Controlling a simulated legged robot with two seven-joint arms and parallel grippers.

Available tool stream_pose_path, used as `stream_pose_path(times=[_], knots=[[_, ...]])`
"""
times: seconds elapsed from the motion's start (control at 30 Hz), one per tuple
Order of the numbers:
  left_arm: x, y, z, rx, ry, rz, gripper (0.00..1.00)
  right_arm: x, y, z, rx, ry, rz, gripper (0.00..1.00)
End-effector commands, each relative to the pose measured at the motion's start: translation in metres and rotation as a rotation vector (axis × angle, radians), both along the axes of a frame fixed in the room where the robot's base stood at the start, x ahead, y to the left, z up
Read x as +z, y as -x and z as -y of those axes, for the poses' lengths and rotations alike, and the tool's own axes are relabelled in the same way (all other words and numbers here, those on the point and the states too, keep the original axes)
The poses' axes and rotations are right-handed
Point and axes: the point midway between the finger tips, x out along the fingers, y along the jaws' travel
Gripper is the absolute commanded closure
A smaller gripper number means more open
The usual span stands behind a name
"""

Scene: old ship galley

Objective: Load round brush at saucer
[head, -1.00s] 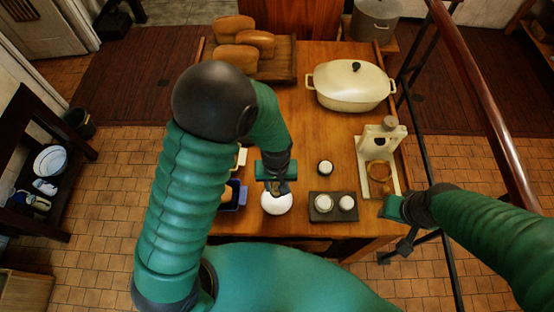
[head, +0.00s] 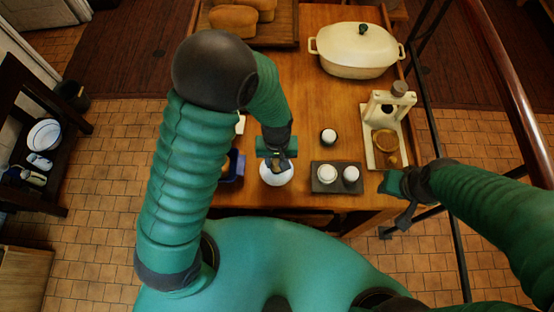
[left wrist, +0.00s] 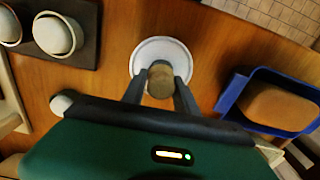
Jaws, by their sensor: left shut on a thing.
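The white round saucer (head: 277,178) lies near the table's front edge; it also shows in the left wrist view (left wrist: 175,47). My left gripper (head: 277,160) is directly above it. In the left wrist view, my left gripper's fingers (left wrist: 160,79) are shut on a short brown, round-ended piece, which looks like the round brush (left wrist: 160,84). Its lower end is hidden, so I cannot tell whether it touches the saucer. My right gripper (head: 392,184) is off the table's right edge, away from the saucer; its jaw opening is unclear.
A dark tray (head: 337,188) with two white-topped pots stands right of the saucer, with a small jar (head: 328,137) behind it. A blue container (left wrist: 272,98) is on the saucer's other side. A cream pot (head: 357,50) and a cream stand (head: 377,151) are farther back.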

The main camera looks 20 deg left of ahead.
Motion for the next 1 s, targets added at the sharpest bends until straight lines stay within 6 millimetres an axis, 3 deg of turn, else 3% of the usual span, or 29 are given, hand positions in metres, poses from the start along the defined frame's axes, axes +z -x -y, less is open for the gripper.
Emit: stream_pose_path(times=[1.0], knots=[[-0.0089,0.0001,-0.0001,0.000,0.000,0.000,0.97,-0.0061,0.0000,0.0000,0.000,0.000,0.000,0.64]])
